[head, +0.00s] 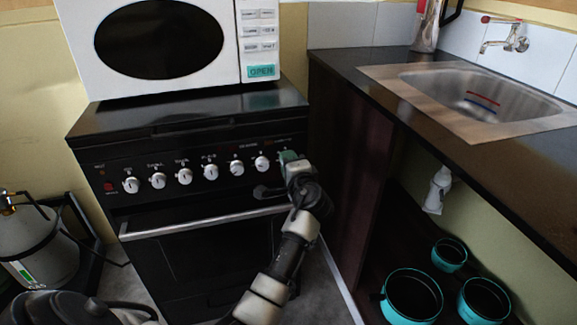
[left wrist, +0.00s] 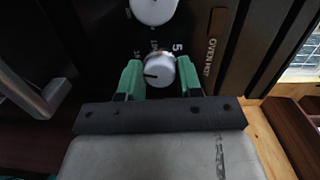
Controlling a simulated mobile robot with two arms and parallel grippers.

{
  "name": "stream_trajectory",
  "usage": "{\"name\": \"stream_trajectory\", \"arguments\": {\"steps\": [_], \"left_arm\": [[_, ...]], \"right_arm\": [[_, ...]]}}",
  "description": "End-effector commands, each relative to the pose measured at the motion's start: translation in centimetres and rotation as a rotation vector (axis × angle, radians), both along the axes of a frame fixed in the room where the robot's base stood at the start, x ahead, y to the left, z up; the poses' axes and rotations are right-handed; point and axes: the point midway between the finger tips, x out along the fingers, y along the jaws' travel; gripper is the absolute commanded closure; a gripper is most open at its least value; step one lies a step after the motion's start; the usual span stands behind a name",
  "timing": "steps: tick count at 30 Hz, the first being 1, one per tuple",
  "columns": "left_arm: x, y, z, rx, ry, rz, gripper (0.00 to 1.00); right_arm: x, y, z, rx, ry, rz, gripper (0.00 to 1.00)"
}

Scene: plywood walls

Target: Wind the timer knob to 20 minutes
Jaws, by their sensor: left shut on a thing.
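In the left wrist view a round silver-white timer knob (left wrist: 159,71) with a dark pointer line stands between the green fingertips of my left gripper (left wrist: 160,78). A printed 5 shows just beyond it, and the pointer faces left in that view. My left gripper is shut on this knob. In the head view my left gripper (head: 288,158) is at the right end of the black stove's (head: 200,230) knob row and hides the knob it holds. My right gripper is not in view.
A neighbouring knob (head: 262,163) sits close to the left of my gripper, with several more along the panel. The oven handle (head: 200,228) runs below. A white microwave (head: 160,45) stands on the stove. A counter with a sink (head: 490,95) is at right, pots (head: 411,296) below.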

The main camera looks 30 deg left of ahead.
Motion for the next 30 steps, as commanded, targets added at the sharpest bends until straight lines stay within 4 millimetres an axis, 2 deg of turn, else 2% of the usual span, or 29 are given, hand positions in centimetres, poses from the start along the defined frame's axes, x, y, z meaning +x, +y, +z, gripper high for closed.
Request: {"name": "stream_trajectory", "arguments": {"steps": [1, 30], "left_arm": [[0.0, -0.1, -0.5, -0.015, -0.007, -0.001, 0.89], [-0.1, -0.1, -0.5, -0.211, -0.234, 0.002, 0.89]], "right_arm": [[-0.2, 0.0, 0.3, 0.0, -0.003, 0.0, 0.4], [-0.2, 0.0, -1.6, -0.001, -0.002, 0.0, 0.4]]}}
